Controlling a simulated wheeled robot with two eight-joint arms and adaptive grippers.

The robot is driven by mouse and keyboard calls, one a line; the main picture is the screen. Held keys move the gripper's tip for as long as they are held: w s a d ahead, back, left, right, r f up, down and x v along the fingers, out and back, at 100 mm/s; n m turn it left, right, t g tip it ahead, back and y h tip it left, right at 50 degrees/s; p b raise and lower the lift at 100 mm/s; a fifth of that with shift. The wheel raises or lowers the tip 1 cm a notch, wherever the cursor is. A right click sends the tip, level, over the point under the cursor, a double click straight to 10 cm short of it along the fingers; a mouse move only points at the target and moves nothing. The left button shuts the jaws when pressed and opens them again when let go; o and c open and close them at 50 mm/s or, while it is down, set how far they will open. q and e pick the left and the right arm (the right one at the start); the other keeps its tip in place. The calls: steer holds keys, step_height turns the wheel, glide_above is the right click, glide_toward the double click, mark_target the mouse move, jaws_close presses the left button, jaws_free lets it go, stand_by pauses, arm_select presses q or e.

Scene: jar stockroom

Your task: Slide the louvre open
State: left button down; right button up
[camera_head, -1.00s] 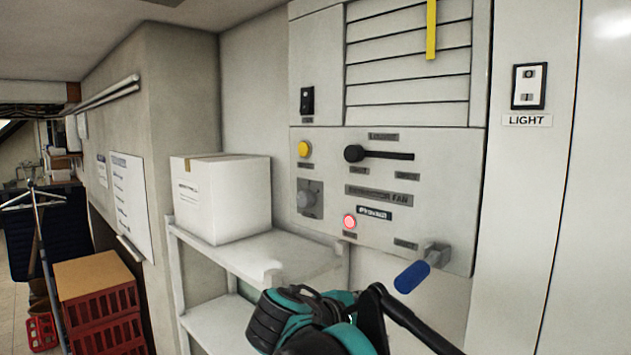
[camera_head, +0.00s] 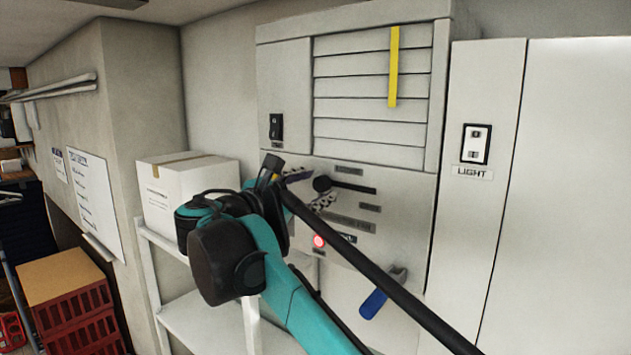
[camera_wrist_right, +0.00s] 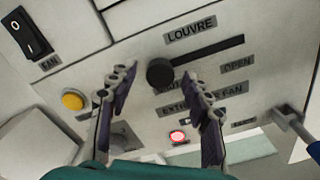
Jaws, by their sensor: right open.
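The louvre (camera_head: 350,102) is a set of flat slats lying shut in the upper panel, with a yellow strip (camera_head: 393,65) hanging in front. Below it, the black louvre knob (camera_head: 322,184) sits at the left end of a dark horizontal slot (camera_head: 357,188). In the right wrist view the knob (camera_wrist_right: 160,73) is under the LOUVRE label (camera_wrist_right: 190,31), and an OPEN label (camera_wrist_right: 237,66) lies right of it. My right gripper (camera_head: 305,188) is open in front of the panel. Its fingers (camera_wrist_right: 160,82) stand either side of the knob, apparently not touching it. My left gripper is out of view.
A yellow button (camera_wrist_right: 73,100), a lit red button (camera_head: 319,241) and a black fan switch (camera_head: 276,127) share the panel. A blue-handled lever (camera_head: 374,303) sticks out at its lower right. A white box (camera_head: 180,200) stands on the shelf at left.

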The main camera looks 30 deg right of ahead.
mark_target(374, 191)
steer(key=shift+w+d, duration=0.2)
steer(key=shift+d, duration=0.25)
jaws_close()
steer(key=s+d, duration=0.1)
steer(key=s, duration=0.2)
steer(key=s+d, duration=0.1)
steer(key=s, duration=0.2)
steer(key=s+d, duration=0.1)
steer(key=s, duration=0.2)
steer(key=shift+s+d, duration=0.25)
steer(key=shift+d, duration=0.15)
steer(key=shift+s+d, duration=0.1)
jaws_free()
steer(key=shift+s, duration=0.15)
